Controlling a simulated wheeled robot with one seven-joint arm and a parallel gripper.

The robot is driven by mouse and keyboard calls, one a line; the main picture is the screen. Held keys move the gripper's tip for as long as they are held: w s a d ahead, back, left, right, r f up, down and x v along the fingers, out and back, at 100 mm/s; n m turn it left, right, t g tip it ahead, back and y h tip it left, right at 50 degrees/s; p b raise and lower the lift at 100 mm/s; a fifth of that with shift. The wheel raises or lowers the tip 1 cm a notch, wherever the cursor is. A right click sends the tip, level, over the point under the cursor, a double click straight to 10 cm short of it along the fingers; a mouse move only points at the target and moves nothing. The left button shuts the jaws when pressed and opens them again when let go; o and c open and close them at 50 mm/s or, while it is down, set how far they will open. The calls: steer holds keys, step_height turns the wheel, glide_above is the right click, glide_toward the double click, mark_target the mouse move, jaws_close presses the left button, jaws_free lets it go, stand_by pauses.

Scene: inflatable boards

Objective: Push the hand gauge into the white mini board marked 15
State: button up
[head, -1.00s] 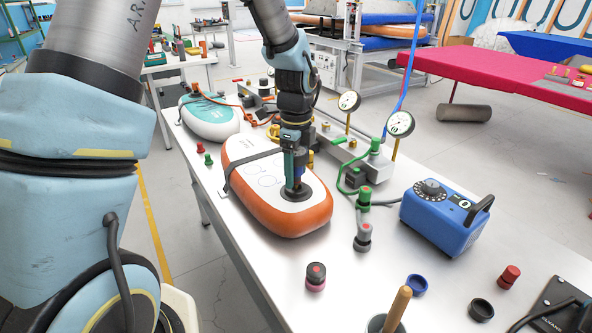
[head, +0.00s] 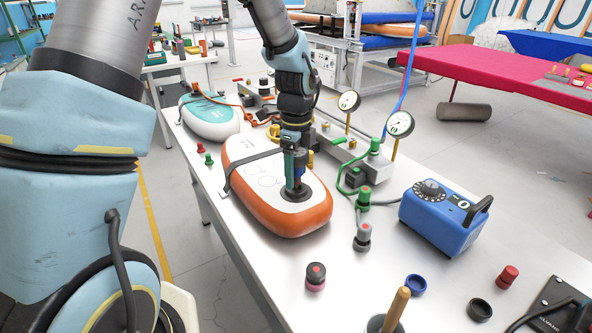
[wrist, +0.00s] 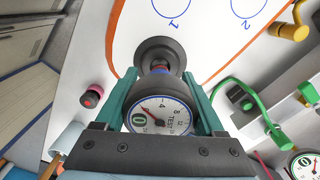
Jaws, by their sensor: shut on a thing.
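The white board with orange sides (head: 255,172) lies on the steel bench with a black strap across it; I cannot read its mark in the head view. My gripper (head: 296,178) points down over the dark round valve (head: 306,194) near the board's near end. In the wrist view, my gripper (wrist: 160,75) has its teal fingers shut on the hand gauge (wrist: 160,115), whose white dial faces the camera. The gauge's stem end meets the dark valve ring (wrist: 158,52) and appears in line with it. How deep it sits is hidden.
A white and teal board (head: 208,115) lies farther back. A manifold with two dial gauges (head: 399,124) and a green hose stands right of the orange-sided board.

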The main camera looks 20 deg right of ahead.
steer(key=shift+f+b, duration=0.85)
steer(key=shift+f, duration=0.55)
steer(key=o, duration=1.5)
steer(key=shift+r, duration=0.1)
step_height(320, 180, up, 11)
steer(key=shift+f+b, duration=0.15)
steer(key=shift+b, duration=0.95)
steer(key=s+a+f+n, duration=0.1)
steer(key=a+n, duration=0.8)
steer(key=a, duration=0.1)
steer(key=s+a+f+n+t, duration=0.1)
steer(key=a+f+n, duration=0.1)
steer(key=a+n, duration=0.7)
steer(key=s+a+f+n, duration=0.2)
steer(key=a+n, duration=0.6)
steer(key=a, duration=0.3)
steer(key=shift+a+n+t, duration=0.1)
steer(key=shift+n+t, duration=0.2)
steer(key=shift+n, duration=0.1)
